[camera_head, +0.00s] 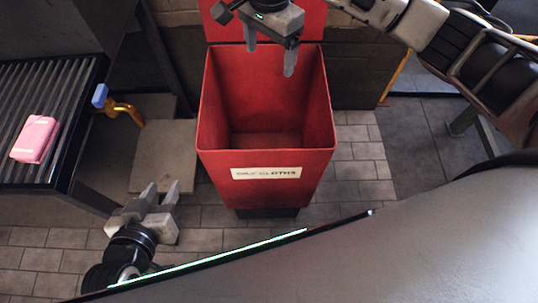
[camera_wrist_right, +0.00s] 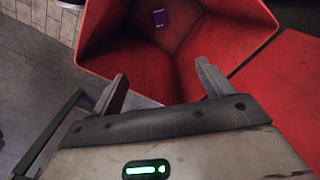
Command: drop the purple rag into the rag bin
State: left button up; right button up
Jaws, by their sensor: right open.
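The red rag bin (camera_head: 265,165) stands upright on the floor, labelled at the front, with its lid raised at the back. My right gripper (camera_head: 270,55) is open and empty above the bin's back part. In the right wrist view its two fingers (camera_wrist_right: 161,85) are apart with nothing between them. The purple rag (camera_wrist_right: 159,18) shows small, inside the bin's walls and away from the fingers. I cannot tell whether it touches the bottom. In the head view the rag is hidden. My left gripper (camera_head: 159,193) is low at the left, its fingers apart and empty.
A pink block (camera_head: 35,138) lies on a dark slatted roller table (camera_head: 62,95) at the left. A blue-tipped orange handle (camera_head: 122,108) sticks out at that table's edge. Tiled floor (camera_head: 352,165) is clear to the right of the bin.

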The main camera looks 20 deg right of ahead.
jog(key=shift+r, duration=2.8)
